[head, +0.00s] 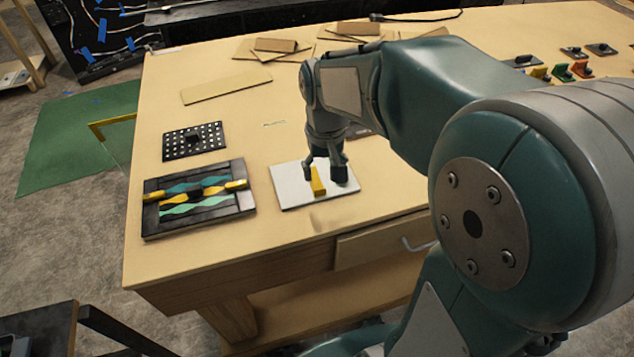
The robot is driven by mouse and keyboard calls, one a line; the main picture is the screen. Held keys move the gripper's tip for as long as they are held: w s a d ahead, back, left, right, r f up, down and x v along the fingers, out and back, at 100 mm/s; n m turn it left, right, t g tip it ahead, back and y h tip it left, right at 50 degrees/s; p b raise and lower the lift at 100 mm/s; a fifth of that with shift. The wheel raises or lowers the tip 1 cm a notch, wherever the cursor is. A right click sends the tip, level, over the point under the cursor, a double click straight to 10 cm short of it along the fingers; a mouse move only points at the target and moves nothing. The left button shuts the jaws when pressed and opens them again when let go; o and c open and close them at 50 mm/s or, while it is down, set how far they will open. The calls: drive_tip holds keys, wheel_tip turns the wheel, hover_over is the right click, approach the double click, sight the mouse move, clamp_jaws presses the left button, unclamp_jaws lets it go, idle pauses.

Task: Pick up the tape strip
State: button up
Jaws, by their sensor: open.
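A small yellow strip (317,182), which looks like the tape strip, is on a white square plate (292,188) near the front edge of the table. My gripper (325,178) is over the plate, pointing down, with its fingers open. One finger is at the left of the yellow strip and the other is to its right, over the plate. I cannot tell whether a finger touches the strip. Part of the plate's right side is hidden behind my gripper.
A dark panel (150,222) with teal diamonds and yellow pieces lies left of the plate on the wooden table (230,130). A black perforated board (172,150) lies behind it. Flat brown boards (228,88) lie farther back. Small coloured parts (562,72) stand at the right.

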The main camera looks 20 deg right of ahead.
sight(319, 188)
drive_tip(key=f, duration=0.2)
drive_tip(key=a+f, duration=0.1)
drive_tip(key=f, duration=0.1)
drive_tip(key=shift+w+a+f, duration=0.1)
drive_tip(key=shift+w+f, duration=0.1)
drive_tip(key=shift+f, duration=0.1)
drive_tip(key=shift+d+f, duration=0.2)
drive_tip(key=shift+f, duration=0.15)
drive_tip(key=shift+c, duration=0.3)
drive_tip(key=c, duration=0.8)
